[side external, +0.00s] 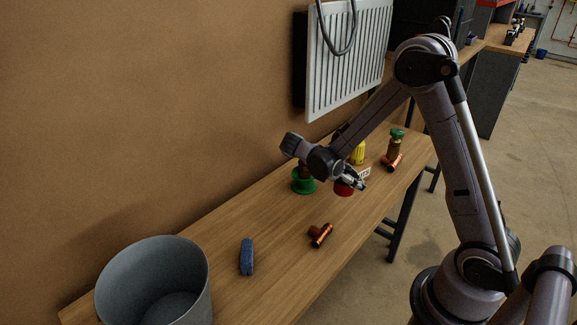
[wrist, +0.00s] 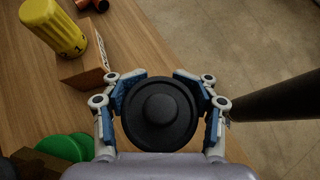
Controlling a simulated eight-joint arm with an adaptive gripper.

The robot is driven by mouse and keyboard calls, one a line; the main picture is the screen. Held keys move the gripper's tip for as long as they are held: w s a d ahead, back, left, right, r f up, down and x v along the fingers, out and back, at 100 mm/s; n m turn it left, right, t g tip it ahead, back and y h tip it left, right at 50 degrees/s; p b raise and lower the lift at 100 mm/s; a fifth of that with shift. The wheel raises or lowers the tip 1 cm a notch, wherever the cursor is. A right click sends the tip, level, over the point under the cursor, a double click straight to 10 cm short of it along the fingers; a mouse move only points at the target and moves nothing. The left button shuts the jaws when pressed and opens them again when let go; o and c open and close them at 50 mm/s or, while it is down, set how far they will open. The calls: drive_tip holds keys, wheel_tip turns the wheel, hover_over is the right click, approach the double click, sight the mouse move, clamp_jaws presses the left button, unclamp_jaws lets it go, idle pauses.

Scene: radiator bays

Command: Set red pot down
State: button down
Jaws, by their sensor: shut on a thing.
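The red pot (side external: 344,189) shows in the side view just below my gripper (side external: 358,181), over the bench near its front edge. In the wrist view its round black top (wrist: 159,113) sits between the two blue-padded fingers of my gripper (wrist: 160,95). The fingers are shut on it from both sides. The pot's red side is hidden from the wrist view. I cannot tell whether its base touches the bench.
A yellow container (wrist: 52,30) and a brown box (wrist: 86,66) stand close by. A green round thing (side external: 303,183) is to the left. Copper fittings (side external: 321,235), a blue thing (side external: 247,257) and a grey bin (side external: 155,280) are on the bench (side external: 265,218). A radiator (side external: 347,60) hangs behind.

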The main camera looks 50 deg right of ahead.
sight(353, 211)
drive_tip(key=shift+m+g, duration=0.4)
drive_tip(key=shift+m, duration=0.1)
drive_tip(key=shift+s+f, duration=0.25)
drive_tip(key=shift+f, duration=1.5)
drive_tip(key=shift+s+f, duration=0.2)
drive_tip(key=shift+f, duration=1.5)
drive_tip(key=shift+f, duration=0.6)
drive_tip(key=shift+c, duration=1.5)
unclamp_jaws()
